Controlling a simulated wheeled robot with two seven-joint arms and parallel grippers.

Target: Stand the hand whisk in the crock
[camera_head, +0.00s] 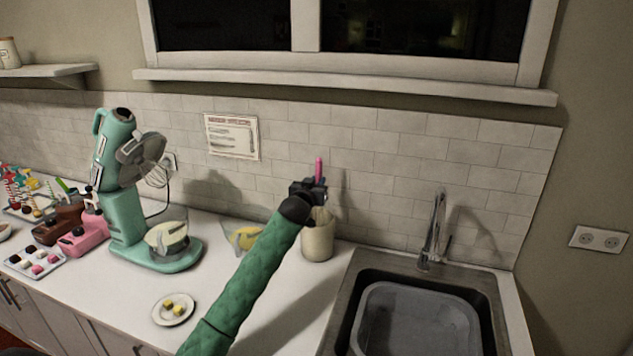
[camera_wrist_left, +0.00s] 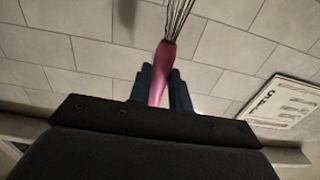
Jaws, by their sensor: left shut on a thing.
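The hand whisk has a pink handle (camera_head: 319,171) that rises above my left gripper (camera_head: 308,190) in the head view. In the left wrist view the pink handle (camera_wrist_left: 162,75) is between the two dark fingers of my left gripper (camera_wrist_left: 160,88), which is shut on it. The thin wires (camera_wrist_left: 178,18) run out of the top of that view. The crock (camera_head: 318,241) is a cream cylinder on the counter, just below the gripper in the head view. The gripper and arm cover part of its rim, so I cannot tell whether the wires are inside. My right gripper is not in view.
The sink (camera_head: 361,282) with a grey basin lies right of the crock, below a tap (camera_head: 436,232). A bowl (camera_head: 243,238), a green stand mixer (camera_head: 122,215) and a small plate (camera_head: 173,319) stand to the left. The tiled wall (camera_head: 385,150) is close behind.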

